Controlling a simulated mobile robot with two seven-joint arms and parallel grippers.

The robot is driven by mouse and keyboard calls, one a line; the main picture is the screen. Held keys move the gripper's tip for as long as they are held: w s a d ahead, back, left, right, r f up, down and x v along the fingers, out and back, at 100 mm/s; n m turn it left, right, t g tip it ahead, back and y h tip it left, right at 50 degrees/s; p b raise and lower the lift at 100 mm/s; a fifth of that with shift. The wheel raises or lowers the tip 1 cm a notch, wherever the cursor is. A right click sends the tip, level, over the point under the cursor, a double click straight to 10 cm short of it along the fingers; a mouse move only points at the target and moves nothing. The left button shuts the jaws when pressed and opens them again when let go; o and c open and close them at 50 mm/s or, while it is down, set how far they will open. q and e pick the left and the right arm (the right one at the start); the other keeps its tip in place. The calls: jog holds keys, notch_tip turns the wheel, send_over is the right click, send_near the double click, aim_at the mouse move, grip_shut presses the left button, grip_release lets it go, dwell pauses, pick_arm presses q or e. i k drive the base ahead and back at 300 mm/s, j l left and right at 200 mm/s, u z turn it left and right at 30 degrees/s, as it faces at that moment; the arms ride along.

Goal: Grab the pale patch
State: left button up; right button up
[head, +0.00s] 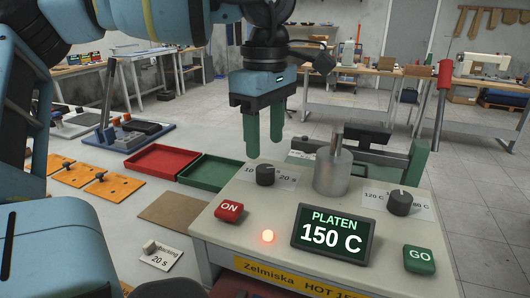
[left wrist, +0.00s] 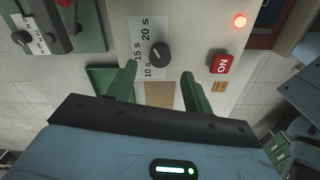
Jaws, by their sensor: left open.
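In the left wrist view the open fingers (left wrist: 158,72) are near the same dial (left wrist: 159,54). My right gripper is not in view.
The press box has a red ON button (head: 229,212), a lit lamp, a screen (head: 333,236) reading 150 C, a green GO button (head: 419,260) and a metal post (head: 333,170). A red tray (head: 162,161), green tray (head: 208,172), brown square (head: 172,212) and orange boards (head: 103,188) lie left.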

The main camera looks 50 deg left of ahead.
aim_at(160, 256)
jog(key=k+l, duration=1.1)
jog(key=k, duration=0.2)
